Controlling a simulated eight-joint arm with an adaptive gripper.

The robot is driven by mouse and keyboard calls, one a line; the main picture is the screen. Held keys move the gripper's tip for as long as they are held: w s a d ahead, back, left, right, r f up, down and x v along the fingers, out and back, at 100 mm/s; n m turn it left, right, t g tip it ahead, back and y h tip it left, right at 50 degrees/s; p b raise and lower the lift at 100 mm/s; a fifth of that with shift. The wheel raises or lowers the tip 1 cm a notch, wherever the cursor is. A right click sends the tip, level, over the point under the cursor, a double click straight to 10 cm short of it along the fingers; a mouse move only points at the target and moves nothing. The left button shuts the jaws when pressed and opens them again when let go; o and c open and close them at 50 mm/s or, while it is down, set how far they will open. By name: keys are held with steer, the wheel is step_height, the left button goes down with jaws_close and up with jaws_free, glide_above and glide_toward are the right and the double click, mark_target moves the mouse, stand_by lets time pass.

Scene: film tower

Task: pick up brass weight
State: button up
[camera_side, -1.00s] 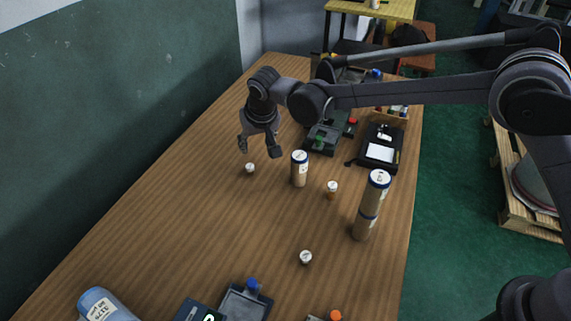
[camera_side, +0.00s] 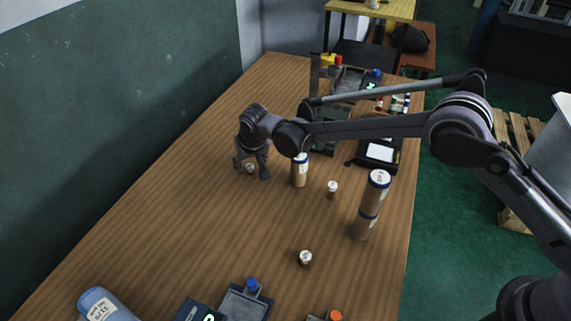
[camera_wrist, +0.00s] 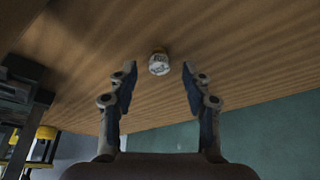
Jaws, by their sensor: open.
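A small round weight with a white labelled top (camera_side: 250,168) stands on the wooden table at the far left. In the wrist view, the same weight (camera_wrist: 159,65) shows a thin brownish-yellow rim. My gripper (camera_side: 251,171) is open and points down, with its fingers on either side of this weight. The wrist view shows a gap between each fingertip and the weight (camera_wrist: 158,75). Two more small white-topped weights stand apart: an orange-brown one (camera_side: 332,189) to the right, and a darker one (camera_side: 305,258) nearer the front. I cannot tell for certain which is brass.
A blue-capped cylinder (camera_side: 300,172) stands close to the right of my gripper. A taller stack of cylinders (camera_side: 368,206) stands farther right. Devices and a black box with a white panel (camera_side: 380,153) sit behind. The table's left front is clear up to a blue bottle (camera_side: 104,306).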

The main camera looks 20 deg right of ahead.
steer(key=shift+w+f, duration=0.3)
steer(key=shift+f, duration=0.35)
jaws_close()
steer(key=shift+r, duration=0.1)
